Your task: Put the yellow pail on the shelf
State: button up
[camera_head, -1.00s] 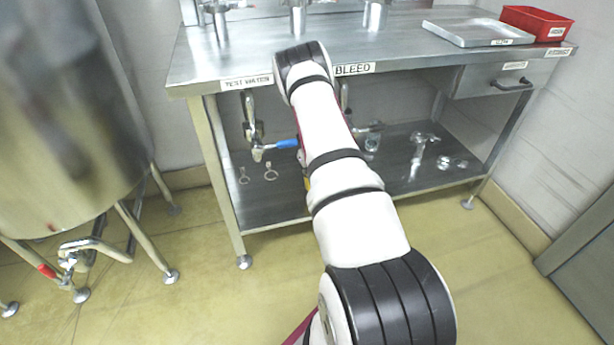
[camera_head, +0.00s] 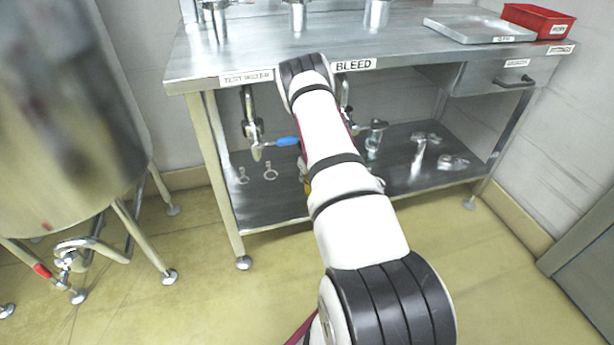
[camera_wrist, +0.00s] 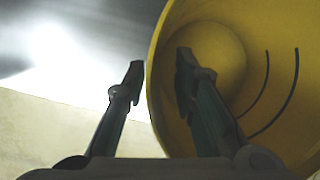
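The yellow pail (camera_wrist: 270,35) fills the right half of the wrist view, with its open mouth towards the camera and dark curved lines inside it. My gripper (camera_wrist: 158,78) has its fingers apart on either side of the rim. The right finger is in front of the pail's inside and the left finger is outside the rim. A gap shows between the left finger and the rim. In the head view my arm hides the gripper and nearly all of the pail; only a small yellow patch (camera_head: 307,186) shows beside it. The bench's lower shelf (camera_head: 268,205) is behind the arm.
The steel bench top (camera_head: 410,38) holds a flat tray (camera_head: 478,29) and a red bin (camera_head: 538,21). Valves and fittings (camera_head: 420,150) occupy the lower shelf and the space above it. A large steel tank (camera_head: 60,120) stands left. The floor right of my arm is clear.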

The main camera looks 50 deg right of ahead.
jog(key=p+v, duration=0.3)
jog(key=v, duration=0.9)
dwell(0.5)
